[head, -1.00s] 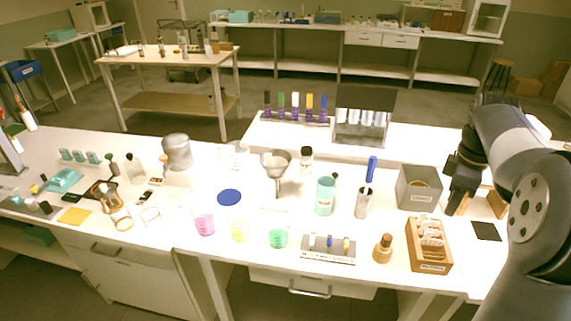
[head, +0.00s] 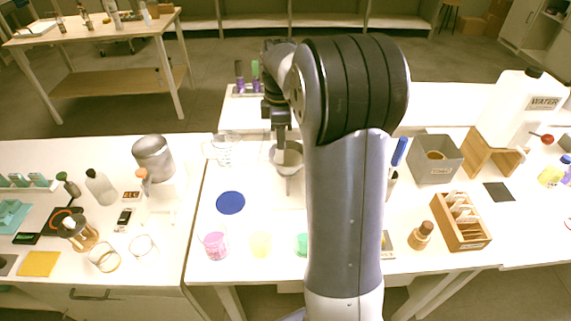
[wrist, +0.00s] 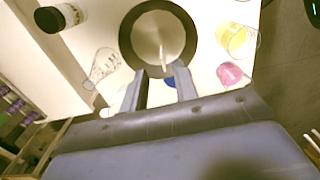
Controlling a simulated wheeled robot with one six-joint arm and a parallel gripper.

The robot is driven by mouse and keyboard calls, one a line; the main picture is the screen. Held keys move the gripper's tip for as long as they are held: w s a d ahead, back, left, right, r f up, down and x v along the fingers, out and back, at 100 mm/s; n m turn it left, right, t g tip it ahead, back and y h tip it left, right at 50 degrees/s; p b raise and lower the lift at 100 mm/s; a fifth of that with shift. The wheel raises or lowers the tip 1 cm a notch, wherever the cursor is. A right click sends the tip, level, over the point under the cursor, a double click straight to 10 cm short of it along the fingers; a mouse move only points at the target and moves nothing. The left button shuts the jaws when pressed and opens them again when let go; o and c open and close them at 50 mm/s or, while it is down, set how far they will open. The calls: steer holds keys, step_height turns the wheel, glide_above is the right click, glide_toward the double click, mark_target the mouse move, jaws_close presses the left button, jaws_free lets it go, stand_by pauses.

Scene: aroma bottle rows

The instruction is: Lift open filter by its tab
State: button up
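The metal funnel (head: 290,186) stands upright at the middle of the bench in the head view, partly hidden by my arm. In the wrist view its round dark rim (wrist: 128,38) surrounds a pale interior, which looks like the open filter (wrist: 146,36). A thin pale strip (wrist: 163,57), perhaps the filter's tab, stands out at the near side of the opening. My gripper (wrist: 160,68) is open, its two fingers apart at the funnel's near rim, with the strip roughly between their tips. I cannot tell whether either finger touches it. In the head view my gripper (head: 281,140) is right above the funnel.
Pink (head: 216,246), yellow (head: 261,244) and green (head: 302,244) beakers stand in front of the funnel. A blue disc (head: 231,202) lies left of it, and a glass flask (wrist: 101,66) is close by. A grey bin (head: 434,165) and wooden box (head: 461,228) are at right.

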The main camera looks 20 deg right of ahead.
mark_target(288, 163)
steer(key=f, duration=0.5)
steer(key=shift+s+d+f+p, duration=0.15)
steer(key=shift+s+p, duration=0.05)
steer(key=shift+p, duration=0.15)
jaws_close()
